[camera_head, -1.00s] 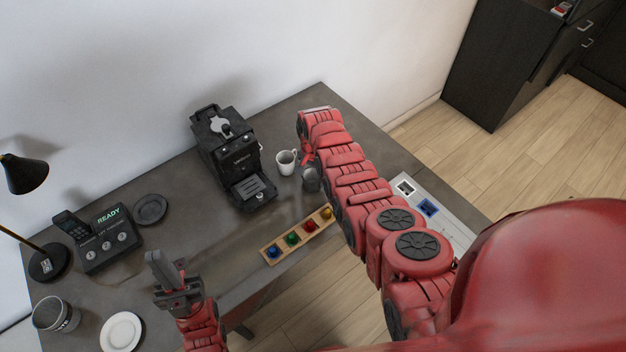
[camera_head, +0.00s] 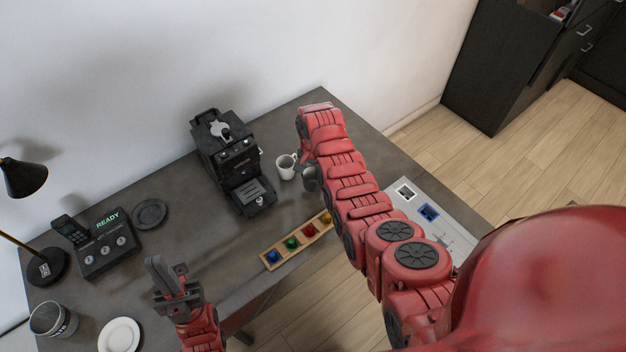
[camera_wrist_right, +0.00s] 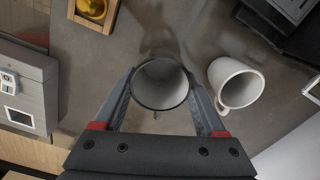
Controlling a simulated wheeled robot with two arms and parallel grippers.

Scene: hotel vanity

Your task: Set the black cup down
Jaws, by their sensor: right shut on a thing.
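The black cup (camera_wrist_right: 160,84) is between the two fingers of my right gripper (camera_wrist_right: 160,100) in the right wrist view, with its open mouth towards the camera. The gripper is shut on it. In the head view the cup (camera_head: 310,178) shows as a dark grey shape, partly hidden by my right arm, just right of the white mug (camera_head: 286,167). I cannot tell whether its base touches the table. The white mug (camera_wrist_right: 236,84) stands beside the cup, apart from it, in the wrist view. My left gripper (camera_head: 163,272) is over the table's front left, away from the cup; its finger gap is unclear.
The coffee machine (camera_head: 230,160) stands left of the white mug. A wooden tray of coloured capsules (camera_head: 297,241) lies in front. A dark round coaster (camera_head: 150,213), a phone panel (camera_head: 104,240), a lamp (camera_head: 45,266), a bin (camera_head: 53,318) and a white plate (camera_head: 119,336) are further left.

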